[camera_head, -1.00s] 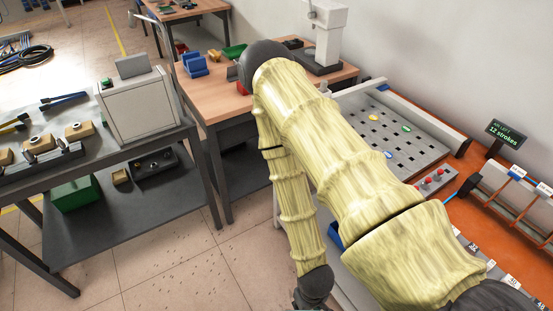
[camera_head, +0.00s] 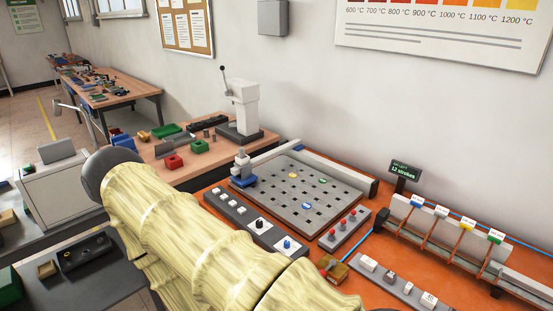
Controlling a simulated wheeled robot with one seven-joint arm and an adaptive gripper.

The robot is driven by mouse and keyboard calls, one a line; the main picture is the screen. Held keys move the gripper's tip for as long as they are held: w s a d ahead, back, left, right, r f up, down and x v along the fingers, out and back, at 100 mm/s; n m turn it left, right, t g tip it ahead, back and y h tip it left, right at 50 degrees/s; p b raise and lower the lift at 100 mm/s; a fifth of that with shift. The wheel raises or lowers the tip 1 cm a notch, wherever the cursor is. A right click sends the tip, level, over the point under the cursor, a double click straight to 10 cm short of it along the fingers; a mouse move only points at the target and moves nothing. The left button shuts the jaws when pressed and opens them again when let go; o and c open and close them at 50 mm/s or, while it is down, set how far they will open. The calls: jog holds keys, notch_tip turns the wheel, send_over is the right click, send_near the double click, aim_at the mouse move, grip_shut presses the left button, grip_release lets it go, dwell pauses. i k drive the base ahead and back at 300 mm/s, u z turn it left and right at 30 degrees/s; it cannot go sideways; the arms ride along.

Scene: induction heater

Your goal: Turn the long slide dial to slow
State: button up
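A long dark control strip (camera_head: 235,212) lies along the front of the orange bench, with several white buttons at its left end. Two dials sit on its right part on white plates: a black dial (camera_head: 259,223) and a blue dial (camera_head: 287,243). Their labels are too small to read, so I cannot tell which is the long slide dial or where either points. My arm crosses the lower left of the view, in front of the strip. My gripper is out of view.
A grey perforated plate (camera_head: 275,203) with yellow and blue discs lies behind the strip. A red-knobbed box (camera_head: 345,229), a brass block (camera_head: 333,270) and a tagged rack (camera_head: 440,240) stand to the right. A small display (camera_head: 404,172) reads "12 strokes".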

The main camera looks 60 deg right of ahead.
aim_at(259, 222)
jog(key=k, duration=0.5)
jog(key=z, duration=1.05)
jog(key=i, duration=0.4)
jog(key=u, duration=0.05)
